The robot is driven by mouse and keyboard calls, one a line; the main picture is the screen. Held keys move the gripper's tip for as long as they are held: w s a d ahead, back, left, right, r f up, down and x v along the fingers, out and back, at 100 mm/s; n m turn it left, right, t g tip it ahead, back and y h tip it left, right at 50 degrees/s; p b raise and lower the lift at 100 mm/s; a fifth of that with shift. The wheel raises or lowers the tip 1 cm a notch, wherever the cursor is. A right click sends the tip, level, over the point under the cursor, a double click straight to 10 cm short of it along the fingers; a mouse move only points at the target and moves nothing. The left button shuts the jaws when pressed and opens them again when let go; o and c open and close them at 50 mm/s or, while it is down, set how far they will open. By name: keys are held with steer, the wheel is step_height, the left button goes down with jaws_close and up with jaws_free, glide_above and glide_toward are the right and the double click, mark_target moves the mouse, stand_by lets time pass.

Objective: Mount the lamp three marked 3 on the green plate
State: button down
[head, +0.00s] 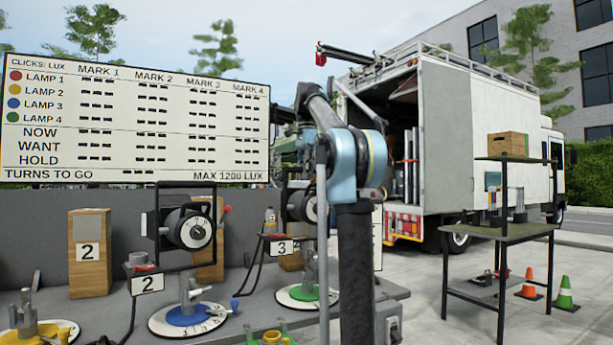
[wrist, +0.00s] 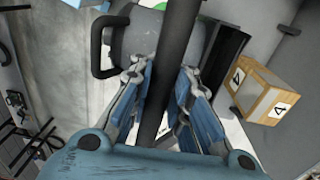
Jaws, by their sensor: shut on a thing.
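In the wrist view my gripper (wrist: 166,75) is shut on a dark bar (wrist: 174,45) that runs between its fingers. The bar crosses a grey lamp body (wrist: 140,38) with a black side handle. In the head view a dark lamp (head: 299,206) shows partly behind my arm, above the green plate (head: 303,294). A silver post stands on that plate; I cannot tell whether the lamp is seated on it. No number is readable on this lamp. A label 3 (head: 281,247) stands beside it. My gripper is hidden in the head view.
Another lamp (head: 188,228) stands over the blue plate (head: 190,318), with a label 2 (head: 147,284). A wooden block marked 2 (head: 89,252) stands at left. The wrist view shows a wooden box marked 4 (wrist: 262,93). A scoreboard (head: 136,118) stands behind; a truck (head: 480,140) is at right.

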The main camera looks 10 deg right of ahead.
steer(key=shift+f, duration=1.35)
stand_by(0.6)
steer(key=shift+f, duration=1.2)
stand_by(0.4)
steer(key=c, duration=1.4)
jaws_free()
steer(key=shift+w+a+r, duration=0.1)
steer(key=shift+w+r, duration=0.1)
steer(key=shift+r, duration=2.75)
steer(key=shift+w+r, duration=0.2)
steer(key=shift+r, duration=2.75)
